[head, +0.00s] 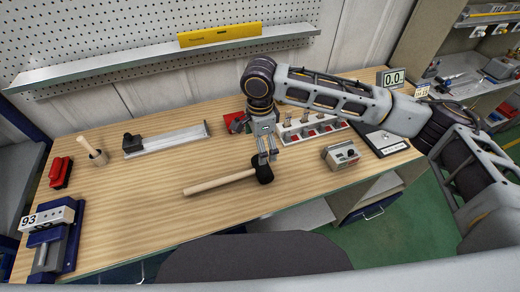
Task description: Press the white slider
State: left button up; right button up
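A long white and silver rail with a black block at its left end (170,138) lies at the back left of the table; I cannot tell for sure that it is the white slider. A white panel with several levers and red parts (312,128) stands at the back right, partly behind my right arm. My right gripper (268,157) points down just above the black head of a mallet (264,174). Its two fingers look apart, with nothing seen between them. My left gripper is not in view.
The mallet's wooden handle (215,182) points left. A grey box (342,155) and a scale (386,142) are at the right. The table's front middle is clear.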

aim_at(482, 34)
jog(key=z, duration=1.6)
